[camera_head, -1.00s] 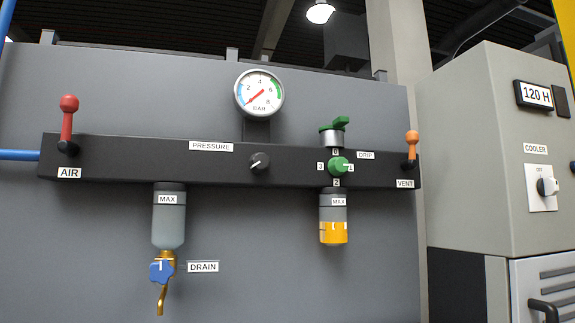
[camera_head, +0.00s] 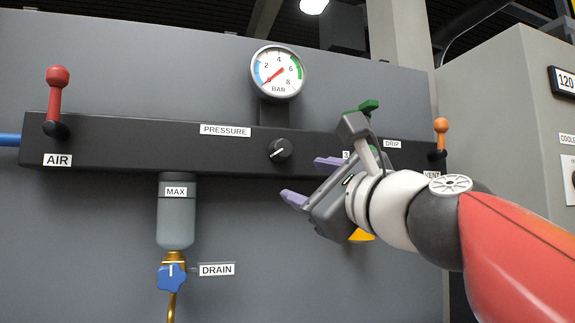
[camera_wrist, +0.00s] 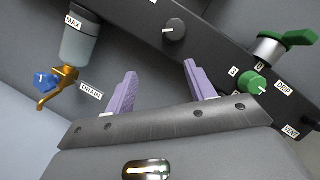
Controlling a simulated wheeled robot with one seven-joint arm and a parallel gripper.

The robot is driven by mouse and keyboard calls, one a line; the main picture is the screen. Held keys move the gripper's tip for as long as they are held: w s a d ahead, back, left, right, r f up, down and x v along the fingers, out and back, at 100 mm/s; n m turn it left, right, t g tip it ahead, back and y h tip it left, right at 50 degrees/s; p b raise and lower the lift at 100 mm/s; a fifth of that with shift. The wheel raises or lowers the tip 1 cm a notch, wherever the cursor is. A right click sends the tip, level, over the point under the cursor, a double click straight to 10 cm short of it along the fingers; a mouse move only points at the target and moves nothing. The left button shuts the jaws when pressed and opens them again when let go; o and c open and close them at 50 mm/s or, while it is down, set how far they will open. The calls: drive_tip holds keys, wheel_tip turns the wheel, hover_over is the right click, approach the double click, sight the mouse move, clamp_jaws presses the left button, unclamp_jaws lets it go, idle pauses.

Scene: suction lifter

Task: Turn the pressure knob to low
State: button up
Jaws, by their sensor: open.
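The pressure knob (camera_head: 280,151) is a small black round knob with a white mark, on the dark bar to the right of the PRESSURE label (camera_head: 225,130). In the head view its mark points to the lower left. The knob also shows at the top of the wrist view (camera_wrist: 174,28), beyond the fingers. The gauge (camera_head: 278,73) above it has a red needle pointing to the lower left, near the low end. My gripper (camera_head: 309,181) is open and empty, its purple fingers apart, to the lower right of the knob and not touching it. My gripper also shows in the wrist view (camera_wrist: 160,85).
A red AIR lever (camera_head: 55,100) stands at the bar's left, an orange VENT lever (camera_head: 440,135) at its right. A bowl (camera_head: 175,222) with a blue drain tap (camera_head: 171,277) hangs at left. My arm partly hides the green drip knob, clear in the wrist view (camera_wrist: 251,84).

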sight(286, 151)
drive_tip(key=w+a+r, duration=0.1)
drive_tip(key=w, duration=0.1)
drive_tip(key=w+r+m+p, duration=0.1)
drive_tip(key=r, duration=0.1)
drive_tip(key=w+a+r+m+t+p, duration=0.1)
drive_tip(key=w+r, duration=0.1)
drive_tip(key=shift+w+a+r, duration=0.2)
drive_tip(key=shift+w+a, duration=0.15)
drive_tip(key=shift+w+a+r, duration=0.15)
drive_tip(key=shift+w+a, duration=0.15)
drive_tip(key=shift+w, duration=0.25)
drive_tip(key=c, duration=0.9)
